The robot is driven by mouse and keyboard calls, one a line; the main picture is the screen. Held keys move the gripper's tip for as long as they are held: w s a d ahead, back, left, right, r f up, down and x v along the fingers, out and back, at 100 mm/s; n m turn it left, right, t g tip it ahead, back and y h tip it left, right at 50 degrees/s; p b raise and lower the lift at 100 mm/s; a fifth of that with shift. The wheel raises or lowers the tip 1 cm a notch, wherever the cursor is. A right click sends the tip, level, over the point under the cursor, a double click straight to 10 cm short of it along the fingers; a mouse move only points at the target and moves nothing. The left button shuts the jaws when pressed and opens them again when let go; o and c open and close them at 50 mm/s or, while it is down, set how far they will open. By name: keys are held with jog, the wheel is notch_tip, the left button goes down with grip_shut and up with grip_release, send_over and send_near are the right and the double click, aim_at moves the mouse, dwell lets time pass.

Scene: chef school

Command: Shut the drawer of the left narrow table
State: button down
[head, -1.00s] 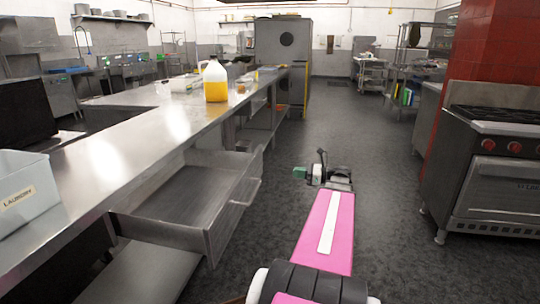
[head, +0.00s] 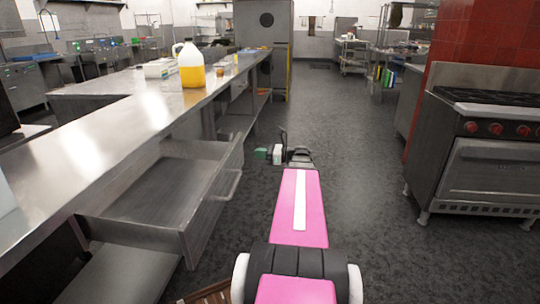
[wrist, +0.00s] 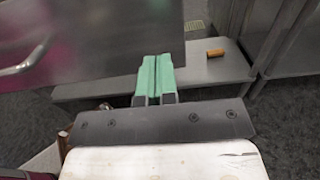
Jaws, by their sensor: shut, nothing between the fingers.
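The drawer (head: 178,192) of the long steel table (head: 115,140) on the left is pulled open toward the aisle and looks empty. Its handle (head: 228,185) is on the front face. The drawer front also shows at the upper left of the wrist view (wrist: 95,45), with its handle at the far left edge. My gripper (head: 268,153) is beyond the far right end of the drawer, low over the aisle. In the wrist view its green fingers (wrist: 155,75) are pressed together with nothing between them. I cannot tell whether they touch the drawer.
A lower steel shelf (wrist: 215,68) carries a small brown cylinder (wrist: 215,52). A yellow-filled jug (head: 191,70) stands on the tabletop. A stove (head: 480,150) and red tiled pillar (head: 470,45) bound the aisle at right. The aisle floor (head: 350,110) is clear.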

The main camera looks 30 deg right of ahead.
aim_at(177, 147)
jog(key=shift+x, duration=2.6)
jog(key=x, duration=3.1)
jog(key=shift+w+a, duration=0.25)
jog(key=shift+a, duration=0.05)
